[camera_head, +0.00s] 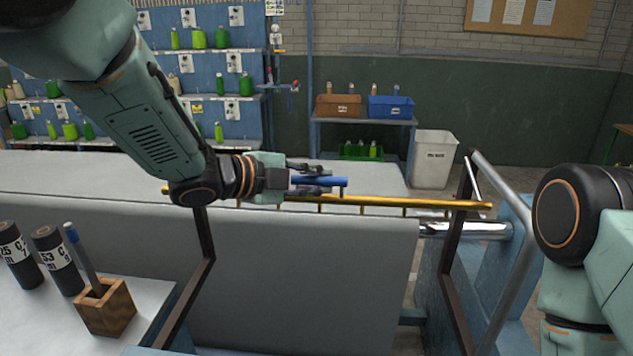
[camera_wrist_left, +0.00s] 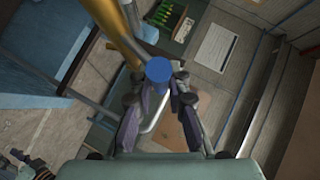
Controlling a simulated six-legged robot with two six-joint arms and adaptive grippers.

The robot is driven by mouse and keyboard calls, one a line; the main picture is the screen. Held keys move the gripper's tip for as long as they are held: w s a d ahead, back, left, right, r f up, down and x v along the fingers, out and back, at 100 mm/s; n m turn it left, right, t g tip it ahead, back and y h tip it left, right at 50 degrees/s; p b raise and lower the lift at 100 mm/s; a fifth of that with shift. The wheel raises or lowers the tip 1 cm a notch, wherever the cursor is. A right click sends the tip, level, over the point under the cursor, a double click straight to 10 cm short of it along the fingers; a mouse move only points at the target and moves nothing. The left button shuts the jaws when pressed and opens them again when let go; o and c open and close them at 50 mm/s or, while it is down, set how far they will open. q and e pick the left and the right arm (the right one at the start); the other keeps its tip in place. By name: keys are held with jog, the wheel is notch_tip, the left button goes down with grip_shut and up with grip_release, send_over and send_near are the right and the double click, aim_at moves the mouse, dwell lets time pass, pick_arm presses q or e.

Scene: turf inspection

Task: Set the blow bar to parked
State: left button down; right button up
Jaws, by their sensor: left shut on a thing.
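The blow bar is a long brass-yellow pipe (camera_head: 410,202) with small nozzles, lying across the top of the grey sheet. A short blue handle (camera_head: 325,181) sits just above its middle. My left gripper (camera_head: 313,181) comes in from the left and is shut on the blue handle. In the left wrist view the round blue end of the handle (camera_wrist_left: 159,69) shows between the fingers (camera_wrist_left: 160,98), and the brass pipe (camera_wrist_left: 112,32) runs past it at upper left. My right arm shows at the right edge; its gripper is out of view.
Dark upright arms (camera_head: 462,240) stand under the bar near its ends. A steel roller (camera_head: 470,229) and a bent metal rail (camera_head: 520,262) are at right. A wooden holder (camera_head: 106,307) and black cylinders (camera_head: 55,261) stand on the left table. A white bin (camera_head: 433,160) stands behind.

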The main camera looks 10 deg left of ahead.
pick_arm(q)
jog(key=shift+w+r, duration=0.2)
jog(key=shift+r, duration=0.15)
jog(key=c, duration=1.7)
grip_release()
jog(key=o, duration=0.4)
jog(key=shift+a+f, duration=0.1)
jog(key=shift+f, duration=0.2)
jog(key=v, duration=1.2)
jog(key=shift+s, duration=0.1)
